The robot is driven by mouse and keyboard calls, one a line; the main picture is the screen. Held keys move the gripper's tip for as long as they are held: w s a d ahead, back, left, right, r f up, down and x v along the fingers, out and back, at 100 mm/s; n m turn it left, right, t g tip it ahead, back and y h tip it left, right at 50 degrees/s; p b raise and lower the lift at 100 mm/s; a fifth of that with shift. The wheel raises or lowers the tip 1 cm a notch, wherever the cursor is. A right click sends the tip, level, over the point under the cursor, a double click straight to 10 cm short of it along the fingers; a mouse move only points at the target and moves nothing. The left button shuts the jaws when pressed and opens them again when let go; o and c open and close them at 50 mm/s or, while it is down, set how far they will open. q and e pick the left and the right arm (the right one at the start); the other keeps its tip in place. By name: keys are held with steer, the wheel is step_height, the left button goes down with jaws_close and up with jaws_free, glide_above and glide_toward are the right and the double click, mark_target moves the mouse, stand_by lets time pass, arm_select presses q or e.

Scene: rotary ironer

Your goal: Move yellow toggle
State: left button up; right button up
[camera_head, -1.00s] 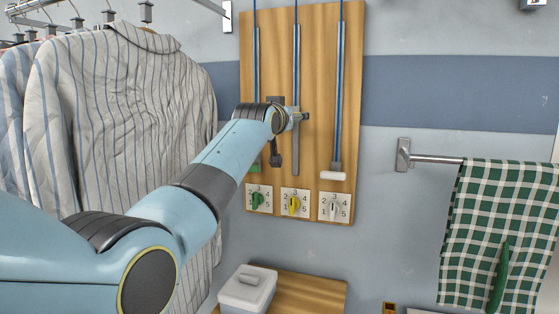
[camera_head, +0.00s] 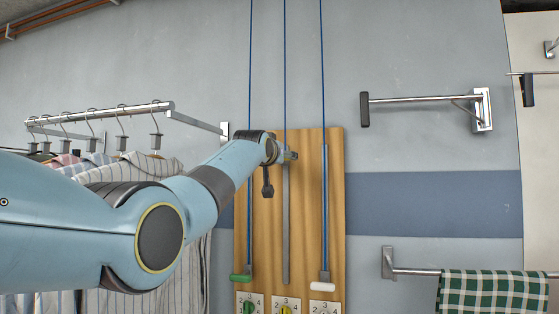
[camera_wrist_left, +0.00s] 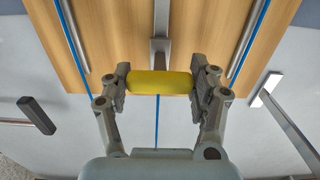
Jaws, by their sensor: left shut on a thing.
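The yellow toggle (camera_wrist_left: 158,82) is a short bar, crosswise between the fingers of my left gripper (camera_wrist_left: 160,86) in the left wrist view. The fingers are shut on its two ends. In the head view my left gripper (camera_head: 290,156) is near the top of the wooden board (camera_head: 265,235), at the upper part of the middle rail (camera_head: 286,235). The toggle is hidden there behind the gripper. A blue cord (camera_head: 285,65) runs up from it. My right gripper is not in view.
The green toggle (camera_head: 241,278) and white toggle (camera_head: 322,287) hang low on the side rails, above numbered dials (camera_head: 285,309). Hanging shirts (camera_head: 170,280) are at left. A wall bar (camera_head: 420,98) and a towel bar (camera_head: 415,271) with a checked towel (camera_head: 495,292) are at right.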

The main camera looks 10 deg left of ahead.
arm_select(q)
steer(key=o, duration=1.2)
steer(key=shift+r, duration=0.4)
steer(key=o, duration=0.5)
steer(key=shift+f, duration=0.1)
steer(key=shift+c, duration=0.2)
steer(key=shift+o, duration=0.2)
steer(key=shift+f, duration=0.1)
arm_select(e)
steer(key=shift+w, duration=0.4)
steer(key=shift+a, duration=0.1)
arm_select(q)
steer(key=s, duration=1.2)
steer(key=shift+a, duration=0.2)
